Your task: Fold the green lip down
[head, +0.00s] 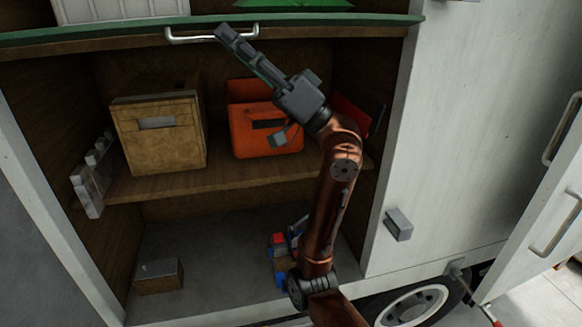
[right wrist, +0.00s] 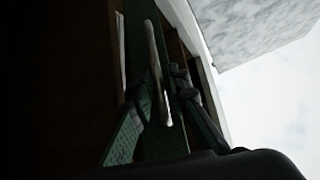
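The green lip (head: 110,32) is a long narrow board running across the top front edge of the truck's open compartment. A white bar handle (head: 190,38) is fixed to it; the handle also shows in the right wrist view (right wrist: 158,72). Contact with the handle cannot be told. My left gripper is out of view.
Below the lip, a wooden shelf (head: 240,182) carries a tan box (head: 160,150) and an orange box (head: 265,140). A white cabinet side (head: 465,130) and a wheel (head: 412,303) are at the right.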

